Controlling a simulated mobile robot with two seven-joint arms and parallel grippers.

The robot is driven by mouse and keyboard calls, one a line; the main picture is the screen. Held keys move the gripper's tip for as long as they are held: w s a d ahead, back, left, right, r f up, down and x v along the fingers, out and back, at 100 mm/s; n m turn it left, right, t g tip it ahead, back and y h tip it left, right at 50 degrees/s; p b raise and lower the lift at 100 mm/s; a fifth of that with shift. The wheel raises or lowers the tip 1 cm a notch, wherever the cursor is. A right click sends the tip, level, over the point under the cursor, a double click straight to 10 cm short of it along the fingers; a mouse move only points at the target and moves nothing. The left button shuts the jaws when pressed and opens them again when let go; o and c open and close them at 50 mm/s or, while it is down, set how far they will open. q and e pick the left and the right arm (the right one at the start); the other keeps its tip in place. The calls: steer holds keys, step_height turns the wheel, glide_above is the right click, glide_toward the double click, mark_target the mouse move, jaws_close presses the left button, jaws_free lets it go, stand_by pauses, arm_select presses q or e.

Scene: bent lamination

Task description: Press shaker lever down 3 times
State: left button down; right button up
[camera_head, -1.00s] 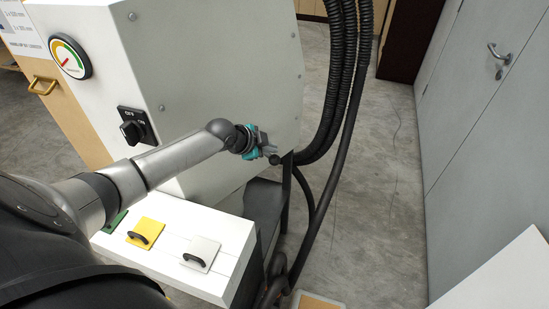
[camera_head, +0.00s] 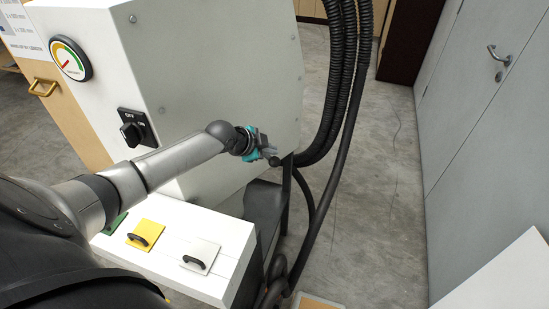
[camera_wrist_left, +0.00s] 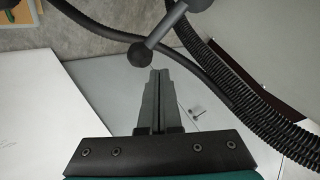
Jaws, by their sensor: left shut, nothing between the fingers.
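The shaker lever is a dark rod with a round ball knob (camera_wrist_left: 140,54) in the left wrist view. In the head view the small dark knob (camera_head: 275,161) shows beside the lower right edge of the white machine. My left gripper (camera_head: 267,151) is at the knob, with its teal-trimmed body at the end of the grey arm. In the left wrist view my left gripper's fingers (camera_wrist_left: 158,74) are shut with nothing between them. Their tips lie close to the knob; I cannot tell whether they touch it. My right gripper is not in view.
The white machine (camera_head: 220,60) carries a gauge (camera_head: 70,58) and a rotary switch (camera_head: 137,128). Black hoses (camera_head: 338,85) run down close to the gripper. A white box with a yellow plate (camera_head: 146,234) and a white plate (camera_head: 201,255) stands below my arm. Floor is free at right.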

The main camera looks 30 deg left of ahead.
mark_target(271, 162)
arm_select(q)
steer(key=shift+f, duration=0.15)
stand_by(0.7)
steer(key=shift+f+b, duration=0.3)
steer(key=shift+s+f+b, duration=0.1)
steer(key=shift+f+b, duration=1.55)
steer(key=shift+f, duration=0.4)
stand_by(1.6)
stand_by(0.5)
steer(key=shift+r+p, duration=2.2)
steer(key=shift+r, duration=0.25)
step_height(271, 162, up, 5)
steer(key=p, duration=0.4)
steer(key=shift+r+p, duration=0.1)
steer(key=shift+p, duration=0.25)
